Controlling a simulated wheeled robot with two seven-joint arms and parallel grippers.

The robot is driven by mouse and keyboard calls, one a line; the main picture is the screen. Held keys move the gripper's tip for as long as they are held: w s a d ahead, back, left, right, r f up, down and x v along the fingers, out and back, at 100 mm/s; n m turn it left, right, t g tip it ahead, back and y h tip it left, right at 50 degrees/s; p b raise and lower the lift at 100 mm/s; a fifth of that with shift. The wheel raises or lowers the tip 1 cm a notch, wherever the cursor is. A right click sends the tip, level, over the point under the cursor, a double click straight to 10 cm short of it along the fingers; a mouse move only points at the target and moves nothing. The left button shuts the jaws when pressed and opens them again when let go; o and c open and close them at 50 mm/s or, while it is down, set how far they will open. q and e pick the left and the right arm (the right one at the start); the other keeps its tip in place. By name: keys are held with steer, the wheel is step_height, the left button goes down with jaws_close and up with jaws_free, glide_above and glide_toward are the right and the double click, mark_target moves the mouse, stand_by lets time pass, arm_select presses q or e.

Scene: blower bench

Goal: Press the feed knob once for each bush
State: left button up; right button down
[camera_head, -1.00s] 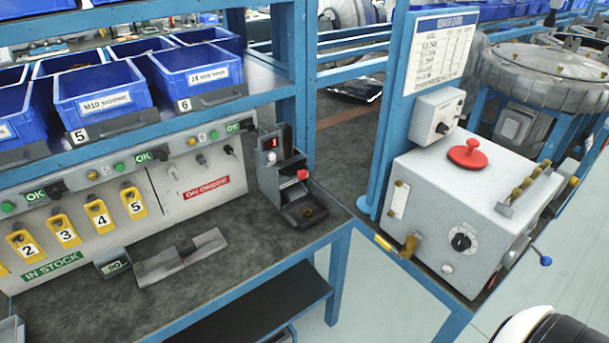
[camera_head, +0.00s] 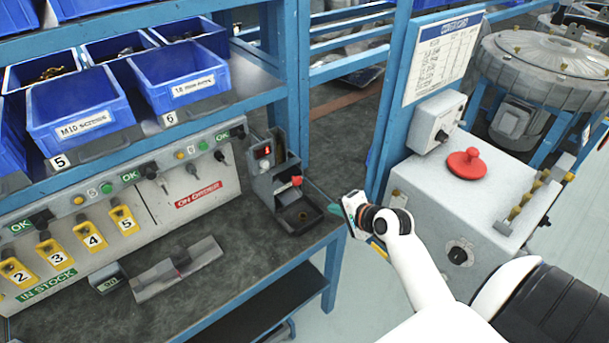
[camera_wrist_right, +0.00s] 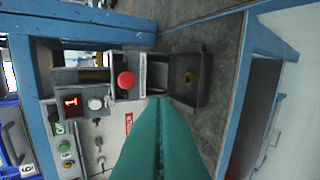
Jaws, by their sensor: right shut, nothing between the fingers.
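The feeder (camera_head: 270,185) is a grey unit at the right end of the bench, with a small red-lit display (camera_head: 263,152). Its red knob (camera_head: 296,181) also shows in the wrist view (camera_wrist_right: 126,80). A dark tray (camera_head: 318,212) sits at its front. A small round brass-coloured thing, apparently a bush (camera_wrist_right: 190,78), lies in the tray. My right gripper (camera_head: 335,209) is shut and empty, its teal fingers just right of the tray and apart from the knob. In the wrist view the fingers (camera_wrist_right: 162,103) point toward the feeder. My left gripper is out of view.
A grey machine with a red top knob (camera_head: 466,163) stands at the right behind my right arm. A blue post (camera_head: 298,80) rises behind the feeder. A grey angled plate (camera_head: 178,272) lies on the bench. Blue bins (camera_head: 80,115) fill the shelf above.

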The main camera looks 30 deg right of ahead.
step_height(320, 180, up, 3)
steer(key=shift+w+r+t, duration=0.1)
steer(key=shift+w+t, duration=0.05)
steer(key=shift+t, duration=0.15)
steer(key=p, duration=0.1)
glide_toward(299, 183)
step_height(299, 183, down, 3)
steer(key=w, duration=0.2)
steer(key=w+p, duration=0.1)
steer(key=w, duration=0.2)
steer(key=shift+w+a, duration=0.1)
steer(key=shift+w, duration=0.2)
